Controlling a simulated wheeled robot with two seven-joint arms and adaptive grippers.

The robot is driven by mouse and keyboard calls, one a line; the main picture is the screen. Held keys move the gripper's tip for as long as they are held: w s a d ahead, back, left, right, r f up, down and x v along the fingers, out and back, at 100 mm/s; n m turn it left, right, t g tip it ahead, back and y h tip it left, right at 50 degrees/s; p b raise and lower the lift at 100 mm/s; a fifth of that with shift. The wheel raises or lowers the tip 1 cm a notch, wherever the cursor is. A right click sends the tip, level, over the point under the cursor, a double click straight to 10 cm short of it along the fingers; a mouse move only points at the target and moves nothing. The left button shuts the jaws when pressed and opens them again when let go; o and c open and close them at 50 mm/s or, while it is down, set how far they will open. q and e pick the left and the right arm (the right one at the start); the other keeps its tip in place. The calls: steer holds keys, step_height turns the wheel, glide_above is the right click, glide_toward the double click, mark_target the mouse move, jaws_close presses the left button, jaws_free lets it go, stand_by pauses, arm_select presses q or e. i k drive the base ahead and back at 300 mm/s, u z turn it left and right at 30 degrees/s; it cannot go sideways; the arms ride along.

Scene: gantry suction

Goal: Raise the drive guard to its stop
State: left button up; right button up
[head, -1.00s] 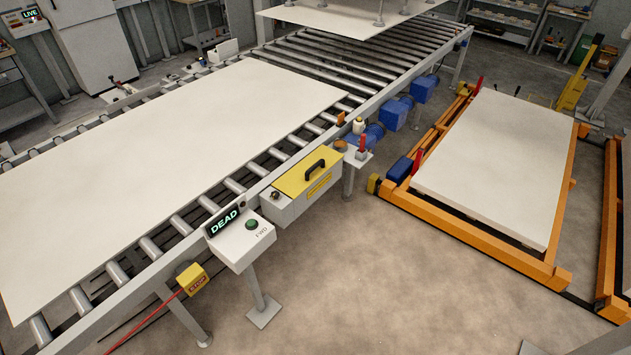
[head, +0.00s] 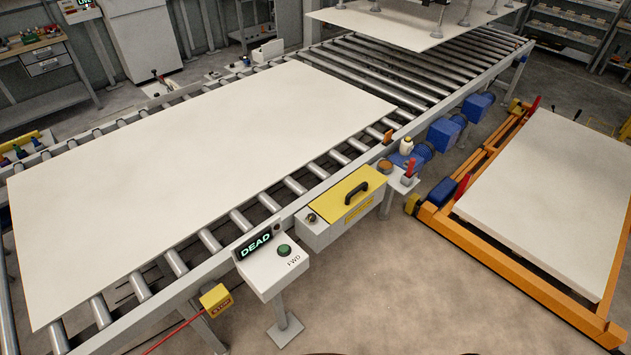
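The drive guard (head: 342,197) appears to be the yellow-lidded box on the near side of the roller conveyor. Its lid lies down on a grey housing (head: 318,235). A black handle (head: 357,193) stands on the lid. A round knob or lock (head: 311,217) sits at the left of the housing. Neither of my grippers is in view.
Left of the guard, a control box (head: 272,268) reads DEAD and has a green FWD button (head: 284,251). A yellow stop box (head: 215,299) with a red cord hangs lower left. A large pale sheet (head: 200,170) covers the rollers. Open floor (head: 400,290) lies in front.

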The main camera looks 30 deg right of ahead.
mark_target(334, 204)
steer(key=i, duration=1.25)
steer(key=z, duration=0.75)
